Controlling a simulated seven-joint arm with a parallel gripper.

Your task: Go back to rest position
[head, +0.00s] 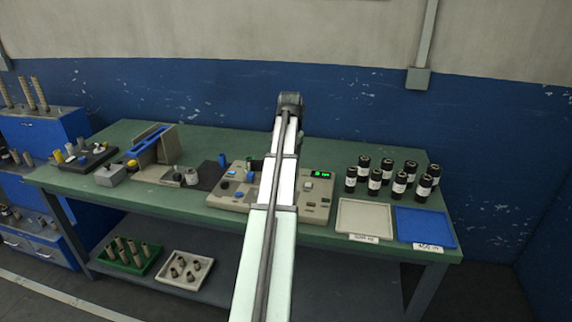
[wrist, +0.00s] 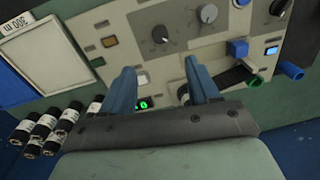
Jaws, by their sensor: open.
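In the wrist view, my gripper (wrist: 160,90) shows two blue fingers spread apart with nothing between them. It hangs over the beige control panel (wrist: 130,25), which has knobs, buttons and a lit green display. In the head view, my arm reaches forward over the same panel (head: 228,199), hiding its middle. The gripper's fingers are mostly hidden behind the arm there. The green display (head: 321,175) shows right of the arm.
Several black rolls with white labels (head: 375,180) stand on the green table (head: 210,145). A beige tray (head: 364,220) and a blue tray (head: 426,228) lie at the front right. A blue-topped fixture (head: 148,140) stands at left. A blue wall (head: 230,95) is behind.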

